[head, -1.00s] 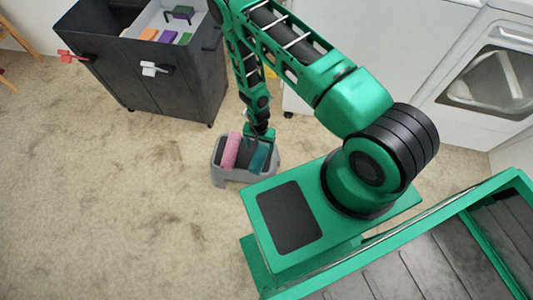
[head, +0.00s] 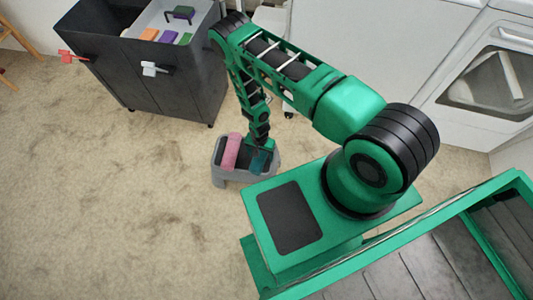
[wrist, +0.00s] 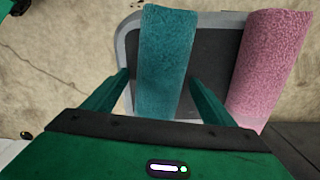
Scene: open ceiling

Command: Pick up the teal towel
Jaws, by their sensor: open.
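The teal towel (wrist: 165,60) is rolled up and lies in a grey basket (wrist: 128,40) on the floor, beside a pink towel (wrist: 268,65). In the head view the teal towel (head: 258,160) is partly hidden by my gripper (head: 260,147). In the wrist view my gripper (wrist: 160,88) is open, with one finger on each side of the teal towel's near part. A gap shows between the towel and the right finger; I cannot tell whether either finger touches it.
The pink towel (head: 231,151) lies close to the left in the head view. A dark cart (head: 165,80) with bins stands behind. White machines (head: 490,75) stand at the right.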

